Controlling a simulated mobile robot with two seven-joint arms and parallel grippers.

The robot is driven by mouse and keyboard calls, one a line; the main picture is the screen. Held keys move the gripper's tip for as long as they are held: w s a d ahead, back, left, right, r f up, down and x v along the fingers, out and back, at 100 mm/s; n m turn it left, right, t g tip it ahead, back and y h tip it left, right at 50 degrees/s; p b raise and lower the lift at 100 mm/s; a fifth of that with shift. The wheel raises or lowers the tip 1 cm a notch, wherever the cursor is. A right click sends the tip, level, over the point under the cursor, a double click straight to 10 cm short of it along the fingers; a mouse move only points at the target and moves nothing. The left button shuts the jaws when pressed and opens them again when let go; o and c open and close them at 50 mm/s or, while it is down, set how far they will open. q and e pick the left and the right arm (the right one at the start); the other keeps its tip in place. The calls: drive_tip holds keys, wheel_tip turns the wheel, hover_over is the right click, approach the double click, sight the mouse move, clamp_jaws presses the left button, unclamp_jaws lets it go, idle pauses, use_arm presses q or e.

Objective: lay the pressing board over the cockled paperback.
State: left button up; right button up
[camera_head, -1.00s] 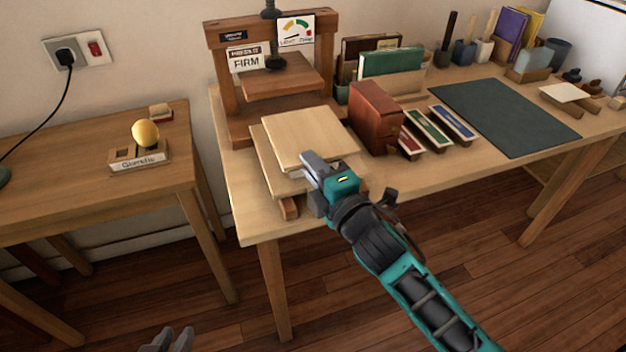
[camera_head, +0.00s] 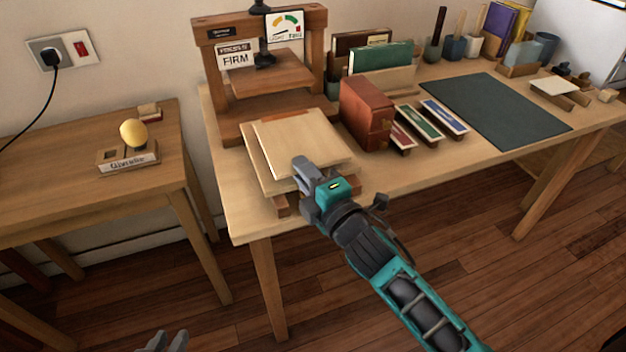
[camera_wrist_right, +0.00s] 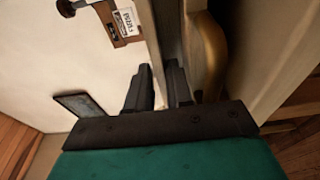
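The pale pressing board (camera_head: 296,137) lies level above a second pale board (camera_head: 256,165) at the table's front left, with part of the lower one showing at its left and front. My right gripper (camera_head: 300,178) is at its front edge, shut on it. In the right wrist view, one finger of this gripper (camera_wrist_right: 159,88) is on each side of the thin board edge (camera_wrist_right: 149,30). No paperback can be made out; a curved tan form (camera_wrist_right: 213,55) beside the fingers is unclear. My left gripper (camera_head: 166,342) is open and empty at the bottom edge of the head view.
A wooden press (camera_head: 265,75) stands behind the boards. A red-brown box (camera_head: 366,113) and several narrow trays (camera_head: 428,124) stand to their right. Books (camera_head: 380,57) stand behind. A dark mat (camera_head: 495,108) lies clear. A side table (camera_head: 90,165) is at left.

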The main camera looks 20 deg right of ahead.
drive_tip(key=shift+s, duration=0.3)
drive_tip(key=v, duration=1.1)
use_arm(q)
drive_tip(key=shift+r, duration=0.25)
use_arm(e)
drive_tip(key=s+a+f+m+g, duration=0.1)
drive_tip(key=s+f+m+g, duration=0.1)
drive_tip(key=f+m, duration=0.5)
drive_tip(key=s+a+f+m+g, duration=0.1)
drive_tip(key=s+f+m+g, duration=0.2)
drive_tip(key=f+m, duration=0.3)
drive_tip(key=m+g, duration=0.1)
drive_tip(key=m, duration=0.3)
drive_tip(key=shift+s+f+m+g+h, duration=0.3)
drive_tip(key=shift+f+g+h, duration=0.1)
drive_tip(key=shift+d, duration=0.1)
